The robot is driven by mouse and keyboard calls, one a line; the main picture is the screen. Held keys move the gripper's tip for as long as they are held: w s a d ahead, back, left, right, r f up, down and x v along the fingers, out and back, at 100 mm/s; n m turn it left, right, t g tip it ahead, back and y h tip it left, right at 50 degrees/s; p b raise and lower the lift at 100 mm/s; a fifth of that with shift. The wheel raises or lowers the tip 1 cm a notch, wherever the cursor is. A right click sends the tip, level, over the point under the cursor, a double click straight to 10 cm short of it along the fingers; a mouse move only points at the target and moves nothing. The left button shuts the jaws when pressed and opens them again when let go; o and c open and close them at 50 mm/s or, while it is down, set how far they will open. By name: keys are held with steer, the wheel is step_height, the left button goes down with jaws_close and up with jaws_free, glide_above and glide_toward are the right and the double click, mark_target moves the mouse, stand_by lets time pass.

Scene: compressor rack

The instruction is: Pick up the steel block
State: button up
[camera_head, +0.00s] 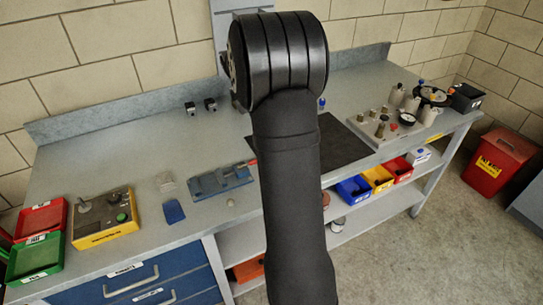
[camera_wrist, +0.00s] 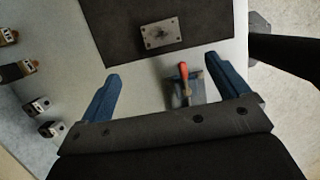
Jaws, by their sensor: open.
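A flat grey metal block (camera_wrist: 161,33), which looks like the steel block, lies on a dark mat (camera_wrist: 112,30) in the wrist view. It has small dark holes near its corners and a dark mark in the middle. My gripper (camera_wrist: 162,68) is open and empty, its two blue fingers spread wide. In the picture the block lies above the gap between the fingertips, apart from them. In the head view my arm covers the gripper and the block; the mat (camera_head: 343,143) shows to the arm's right.
A vise (camera_head: 220,181) with a red handle (camera_wrist: 184,72) shows between my fingers in the wrist view. Small metal-and-black fittings (camera_wrist: 40,104) stand at left. A yellow control box (camera_head: 103,217) and bins are at the bench's left; a fixture plate with parts (camera_head: 385,126) is right.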

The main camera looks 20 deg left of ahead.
steer(key=x, duration=1.4)
steer(key=shift+s+f, duration=0.1)
steer(key=shift+f, duration=0.1)
steer(key=c, duration=1.4)
steer(key=shift+r, duration=0.1)
